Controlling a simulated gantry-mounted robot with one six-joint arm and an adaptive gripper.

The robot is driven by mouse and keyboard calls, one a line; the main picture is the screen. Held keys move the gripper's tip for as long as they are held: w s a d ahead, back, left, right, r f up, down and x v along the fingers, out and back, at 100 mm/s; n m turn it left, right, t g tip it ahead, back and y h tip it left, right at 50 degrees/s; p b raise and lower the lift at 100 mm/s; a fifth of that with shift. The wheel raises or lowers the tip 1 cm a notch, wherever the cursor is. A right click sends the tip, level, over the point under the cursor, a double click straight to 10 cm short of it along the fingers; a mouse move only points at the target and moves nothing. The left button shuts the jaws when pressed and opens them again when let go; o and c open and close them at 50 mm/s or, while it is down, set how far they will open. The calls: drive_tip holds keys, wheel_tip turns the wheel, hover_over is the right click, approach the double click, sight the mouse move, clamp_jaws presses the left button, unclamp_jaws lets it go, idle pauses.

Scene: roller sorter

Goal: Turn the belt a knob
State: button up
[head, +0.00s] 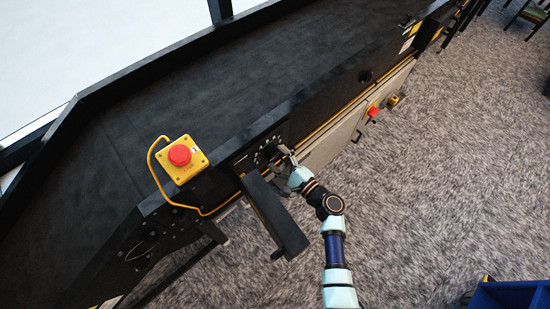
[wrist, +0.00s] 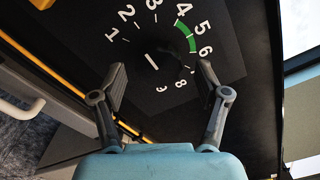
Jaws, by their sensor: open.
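The belt knob (wrist: 152,62) is black and shows at the centre of a black dial panel in the wrist view. A short white line is on it, and white numbers run around it. A green arc (wrist: 187,37) lies beside the 5 and 6. My gripper (wrist: 162,78) is open, with one finger to each side of the knob's lower part in the picture. Whether the fingers touch it I cannot tell. In the head view my gripper (head: 287,153) is at the conveyor's side by the dark dial panel (head: 266,148), and the knob itself is hard to make out.
A yellow box with a red emergency button (head: 180,155) sits on the conveyor edge, left of my gripper. A black bracket (head: 275,215) sticks out just below it. The black belt (head: 250,70) is empty. Grey carpet (head: 450,150) lies open to the right.

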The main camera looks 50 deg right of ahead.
drive_tip(key=shift+w+a, duration=0.1)
drive_tip(key=shift+w, duration=0.6)
drive_tip(key=c, duration=1.1)
drive_tip(key=shift+c, duration=0.2)
drive_tip(key=shift+m, duration=0.4)
drive_tip(key=m+p, duration=0.2)
drive_tip(key=m, duration=0.2)
drive_tip(key=shift+r+m, duration=0.15)
drive_tip(key=shift+m, duration=0.15)
drive_tip(key=m+p, duration=0.2)
drive_tip(key=m, duration=0.4)
drive_tip(key=o, duration=1.1)
